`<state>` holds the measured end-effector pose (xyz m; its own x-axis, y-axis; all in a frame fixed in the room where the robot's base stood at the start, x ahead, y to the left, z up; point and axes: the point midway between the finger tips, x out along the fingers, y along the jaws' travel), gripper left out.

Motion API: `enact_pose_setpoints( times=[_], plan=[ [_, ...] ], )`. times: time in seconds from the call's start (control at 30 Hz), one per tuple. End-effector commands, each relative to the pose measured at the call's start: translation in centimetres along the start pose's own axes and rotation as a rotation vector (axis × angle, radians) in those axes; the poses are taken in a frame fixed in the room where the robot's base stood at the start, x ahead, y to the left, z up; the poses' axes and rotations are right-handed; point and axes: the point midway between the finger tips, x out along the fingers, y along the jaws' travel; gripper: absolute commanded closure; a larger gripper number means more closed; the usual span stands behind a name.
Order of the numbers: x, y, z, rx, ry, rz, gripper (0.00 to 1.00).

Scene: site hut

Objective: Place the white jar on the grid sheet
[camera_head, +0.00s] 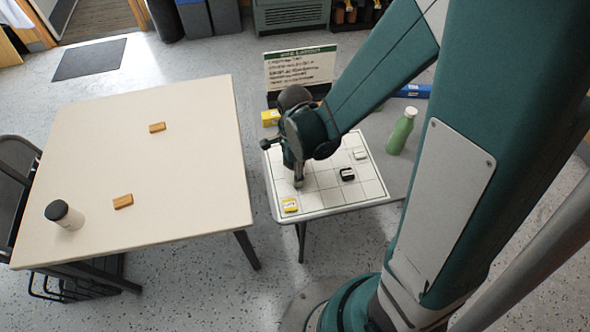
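A white jar with a dark lid (68,218) stands upright near the left front corner of the cream table. The white grid sheet (322,198) lies on the smaller grey table to the right. My gripper (298,183) points down over the left part of the grid sheet, well away from the jar. I see its fingers nearly edge-on, so their opening is unclear, and no held object shows. My arm hides part of the sheet's far side.
Two orange-brown blocks (157,127) lie on the cream table (205,180). A green bottle (401,131) stands right of the sheet. A gap separates the tables.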

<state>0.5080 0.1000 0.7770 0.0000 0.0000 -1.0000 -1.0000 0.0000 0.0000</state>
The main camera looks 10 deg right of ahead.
Motion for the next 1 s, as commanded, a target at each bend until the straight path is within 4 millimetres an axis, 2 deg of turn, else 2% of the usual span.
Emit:
enact_pose_setpoints(
  times=[0.57, 0.77, 1.0],
  plan=[
    [-0.6, 0.0, 0.0, 0.0, 0.0, 0.0, 0.49],
    [-2.1, 0.0, 0.0, 0.0, 0.0, 0.0, 0.49],
    [-4.8, 0.1, 0.0, 0.0, 0.0, 0.0, 0.49]
  ],
)
